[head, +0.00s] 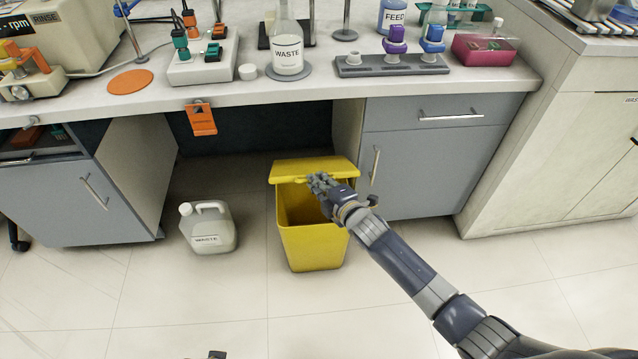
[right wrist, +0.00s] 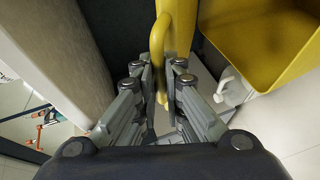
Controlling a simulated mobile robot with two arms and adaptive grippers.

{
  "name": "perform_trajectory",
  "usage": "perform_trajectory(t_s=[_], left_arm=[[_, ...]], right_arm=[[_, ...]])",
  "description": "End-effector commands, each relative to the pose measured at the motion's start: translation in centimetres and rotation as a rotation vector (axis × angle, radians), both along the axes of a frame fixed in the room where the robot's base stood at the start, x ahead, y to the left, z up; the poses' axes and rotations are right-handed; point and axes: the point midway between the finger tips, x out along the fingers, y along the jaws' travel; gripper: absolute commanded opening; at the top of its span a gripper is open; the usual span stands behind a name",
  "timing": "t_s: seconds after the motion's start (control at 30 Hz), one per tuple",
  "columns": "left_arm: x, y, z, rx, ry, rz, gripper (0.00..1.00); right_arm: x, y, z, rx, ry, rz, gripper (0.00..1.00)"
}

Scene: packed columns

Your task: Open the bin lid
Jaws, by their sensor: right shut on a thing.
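The yellow bin (head: 314,247) stands on the floor in the gap under the bench. Its lid (head: 312,167) is raised at the back, and the dark yellow inside of the bin shows below it. My right gripper (head: 322,183) is at the lid's front edge, right of its middle. In the right wrist view, my right gripper (right wrist: 162,82) is shut on the lid's yellow handle (right wrist: 162,98), which runs between the fingers. The lid (right wrist: 178,25) and the open bin (right wrist: 262,40) also show there. Only small dark tips at the head view's bottom edge may be my left gripper.
A white waste jug (head: 208,229) stands on the floor left of the bin. A grey cabinet (head: 425,160) with a door handle is close on the right, and another cabinet (head: 85,200) is on the left. The bench top (head: 300,88) overhangs the bin. The floor in front is clear.

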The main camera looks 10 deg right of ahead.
Motion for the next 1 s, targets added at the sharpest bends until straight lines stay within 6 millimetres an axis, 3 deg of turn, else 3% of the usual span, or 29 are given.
perform_trajectory(t_s=[0.47,0.5,0.6,1.0], left_arm=[[-0.12,0.02,-0.29,0.000,0.001,-0.001,0.40],[-0.12,0.03,-0.29,0.000,0.001,-0.001,0.40],[-0.12,0.03,-0.28,0.000,0.001,0.000,0.40],[-0.10,-0.09,-0.22,-0.002,0.001,0.000,0.40]], right_arm=[[0.15,-0.04,0.30,0.000,-0.004,0.000,0.00],[0.15,-0.04,0.30,0.000,-0.004,0.000,0.12],[0.14,-0.03,0.28,0.000,-0.004,0.000,0.30],[-0.21,-0.13,0.19,0.000,-0.001,0.000,0.30]])
